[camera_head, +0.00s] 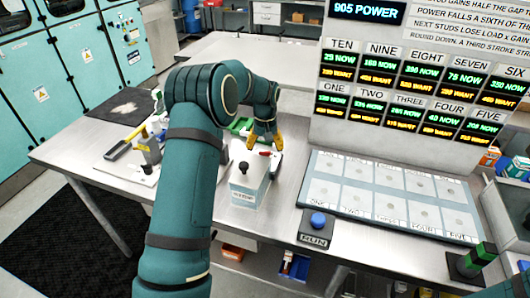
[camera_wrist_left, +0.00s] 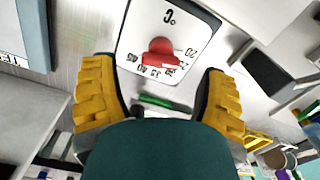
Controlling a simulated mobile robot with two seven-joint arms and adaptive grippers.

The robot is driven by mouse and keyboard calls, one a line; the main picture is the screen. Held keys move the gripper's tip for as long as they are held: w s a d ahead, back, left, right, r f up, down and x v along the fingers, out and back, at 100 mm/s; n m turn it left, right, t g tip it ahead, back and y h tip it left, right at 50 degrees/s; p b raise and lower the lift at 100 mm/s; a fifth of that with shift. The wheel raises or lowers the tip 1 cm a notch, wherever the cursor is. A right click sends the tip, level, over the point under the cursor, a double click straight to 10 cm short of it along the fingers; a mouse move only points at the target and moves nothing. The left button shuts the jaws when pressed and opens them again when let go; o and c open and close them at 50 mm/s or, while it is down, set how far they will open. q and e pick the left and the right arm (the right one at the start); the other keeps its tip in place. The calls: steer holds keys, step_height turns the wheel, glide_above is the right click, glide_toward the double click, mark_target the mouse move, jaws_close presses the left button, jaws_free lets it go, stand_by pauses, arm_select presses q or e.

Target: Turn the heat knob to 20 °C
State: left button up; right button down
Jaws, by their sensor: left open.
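The red heat knob (camera_wrist_left: 160,48) sits on a white dial plate (camera_wrist_left: 152,22) marked °C with numbers around one side. A small pale mark shows on the knob's lower right side, near the numbers; which number it points at I cannot tell. My left gripper (camera_wrist_left: 158,100) is open, its yellow fingers apart on either side below the knob in the wrist view, not closed on it. In the head view my left gripper (camera_head: 265,142) is over the bench, and a bit of the red knob (camera_head: 265,154) shows just below it. My right gripper is not in view.
A pale box with a black knob (camera_head: 244,168) stands in front of the gripper. A blue RUN button (camera_head: 318,219) and a panel of numbered pads (camera_head: 391,196) are to the right. The display board (camera_head: 420,80) rises behind. Tools (camera_head: 125,142) lie at left.

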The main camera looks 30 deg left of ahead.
arm_select(q)
step_height(320, 180, up, 9)
steer(key=shift+f, duration=0.15)
stand_by(0.6)
